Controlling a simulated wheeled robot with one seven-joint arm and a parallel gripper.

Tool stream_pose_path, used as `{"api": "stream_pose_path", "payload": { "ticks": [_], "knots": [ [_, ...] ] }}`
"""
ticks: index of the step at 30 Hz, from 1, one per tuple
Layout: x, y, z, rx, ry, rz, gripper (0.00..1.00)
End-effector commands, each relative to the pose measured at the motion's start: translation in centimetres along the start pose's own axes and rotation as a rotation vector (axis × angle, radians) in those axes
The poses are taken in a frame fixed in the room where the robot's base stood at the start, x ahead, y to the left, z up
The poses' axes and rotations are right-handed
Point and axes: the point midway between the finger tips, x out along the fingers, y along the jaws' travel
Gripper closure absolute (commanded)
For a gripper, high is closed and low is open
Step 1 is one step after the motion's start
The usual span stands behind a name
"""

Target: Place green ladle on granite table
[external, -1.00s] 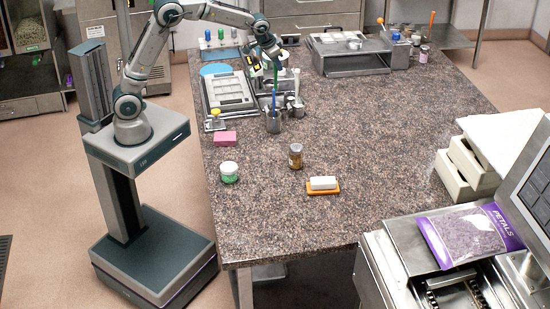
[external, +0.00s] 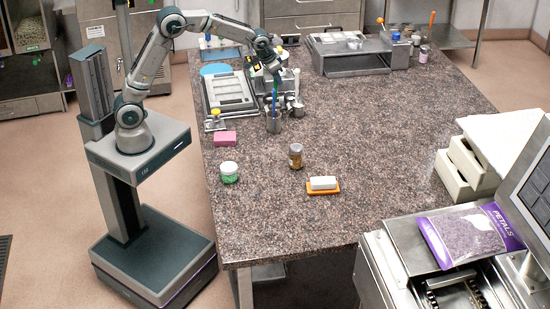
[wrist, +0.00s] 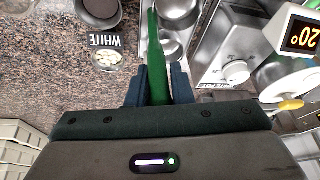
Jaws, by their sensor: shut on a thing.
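The green ladle (wrist: 154,48) shows in the wrist view as a long green handle between the two dark fingers. My gripper (wrist: 156,84) is shut on this handle. In the external view my gripper (external: 271,70) is above a metal cup (external: 273,124) on the granite table (external: 375,145). Blue and green handles stand upright between the gripper and the cup. The ladle's lower end is hidden, so I cannot tell whether it is inside the cup.
The table's middle right is clear.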

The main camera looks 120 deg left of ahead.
Motion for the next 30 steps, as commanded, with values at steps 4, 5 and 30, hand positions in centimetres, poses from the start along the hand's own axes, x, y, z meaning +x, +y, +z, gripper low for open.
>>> {"api": "stream_pose_path", "payload": {
  "ticks": [4, 5, 30],
  "knots": [
    [-0.01, 0.01, -0.02, 0.0, 0.001, 0.0, 1.0],
    [0.03, 0.01, -0.01, 0.0, 0.001, 0.0, 1.0],
    [0.75, 0.06, 0.35, 0.0, -0.001, 0.0, 0.55]
  ]
}}
